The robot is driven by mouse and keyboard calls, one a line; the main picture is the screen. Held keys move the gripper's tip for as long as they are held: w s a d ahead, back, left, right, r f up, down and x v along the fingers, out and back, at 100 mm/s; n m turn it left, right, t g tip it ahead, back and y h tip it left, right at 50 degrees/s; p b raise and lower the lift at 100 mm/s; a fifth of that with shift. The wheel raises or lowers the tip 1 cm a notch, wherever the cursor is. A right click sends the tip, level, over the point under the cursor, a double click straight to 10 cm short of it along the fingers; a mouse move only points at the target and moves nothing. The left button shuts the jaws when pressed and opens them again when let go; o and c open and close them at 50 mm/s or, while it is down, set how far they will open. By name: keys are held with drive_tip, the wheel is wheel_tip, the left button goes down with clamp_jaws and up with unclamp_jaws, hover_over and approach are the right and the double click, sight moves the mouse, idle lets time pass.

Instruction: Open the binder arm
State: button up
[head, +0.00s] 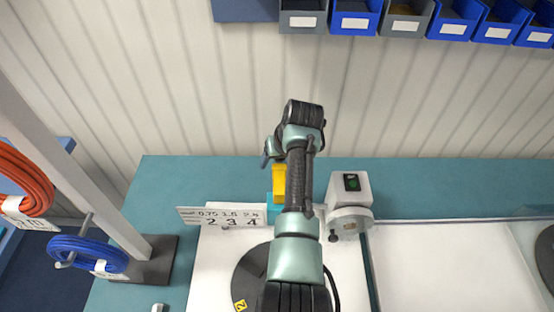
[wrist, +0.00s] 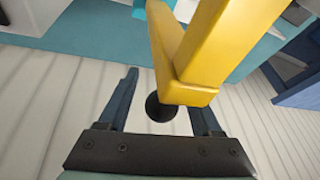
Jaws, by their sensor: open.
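The binder arm is a yellow angled bar (wrist: 195,75) with a black ball knob (wrist: 161,108) at its lower end in the wrist view. In the head view a short yellow part (head: 279,183) of it shows above a teal base, beside my arm. My gripper (wrist: 164,90) is open, with one dark finger on each side of the knob. The knob sits between the fingers in the picture; I cannot tell if either touches it. The yellow bar partly hides the right finger. My arm hides the middle of the machine in the head view.
A grey-white unit with a green button (head: 352,183) stands right of my arm. A scale plate (head: 220,216) and a black disc (head: 252,275) are on the left. Blue and grey bins (head: 355,20) line the wall.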

drive_tip(key=shift+r, duration=0.2)
drive_tip(key=b+v, duration=0.2)
drive_tip(key=v, duration=1)
drive_tip(key=shift+s+d+r, duration=0.15)
drive_tip(key=shift+d+r, duration=0.05)
drive_tip(key=shift+r, duration=0.05)
